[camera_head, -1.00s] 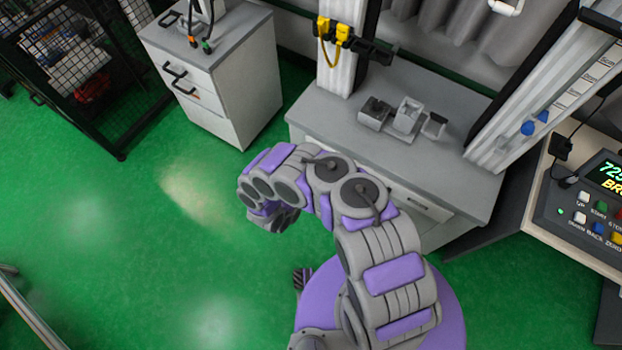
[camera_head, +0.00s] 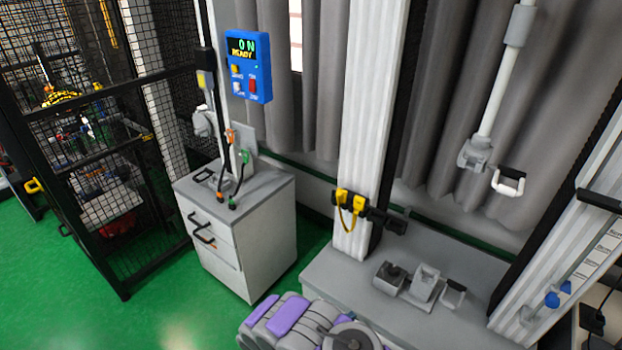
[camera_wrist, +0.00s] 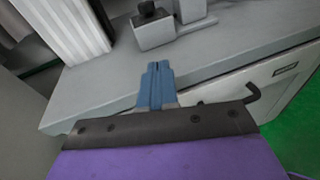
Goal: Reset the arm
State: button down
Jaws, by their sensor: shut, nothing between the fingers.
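My gripper (camera_wrist: 158,72) shows in the wrist view. Its blue fingers are together with nothing between them. They point toward the top of the grey workbench (camera_wrist: 75,105), short of a grey block with a dark knob (camera_wrist: 152,28). In the head view only a folded part of my purple and grey arm shows at the bottom edge. The gripper itself is out of that view.
The workbench (camera_head: 335,280) carries small grey fixtures (camera_head: 425,283) beside a white column (camera_head: 368,120) with a yellow clip (camera_head: 347,200). A drawer cabinet (camera_head: 265,240) under a blue READY panel (camera_head: 248,65) and a black mesh cage (camera_head: 95,150) stand left. Green floor (camera_head: 60,290) is open at lower left.

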jog(key=d+r+m+g+h, duration=0.2)
jog(key=d+r+m+g, duration=0.15)
jog(key=d+r, duration=0.4)
jog(key=d+r+m+g+h, duration=0.2)
jog(key=d+r+m, duration=0.2)
jog(key=r, duration=0.6)
jog(key=s+d+r+m+g+y, duration=0.1)
jog(key=s+d+r+m+g, duration=0.35)
jog(key=s+r, duration=0.2)
jog(key=s+d+r+m+g+y, duration=0.1)
jog(key=s+d+r+m+g, duration=0.25)
jog(key=s+r+m, duration=0.35)
jog(key=s+a+r+m+g+y, duration=0.1)
jog(key=s+a+r+m+y, duration=0.2)
jog(key=s, duration=0.4)
jog(key=s+a+r+m+g+y, duration=0.1)
jog(key=s+a+r+y, duration=0.15)
jog(key=s+y, duration=0.35)
jog(key=s+a+r+m+t+y, duration=0.2)
jog(key=s+a+y, duration=0.3)
jog(key=s+a, duration=0.5)
jog(key=shift+a+r+t+y, duration=0.3)
jog(key=shift+a+r+t, duration=0.15)
jog(key=shift+r+t, duration=0.1)
jog(key=shift+w+d, duration=0.1)
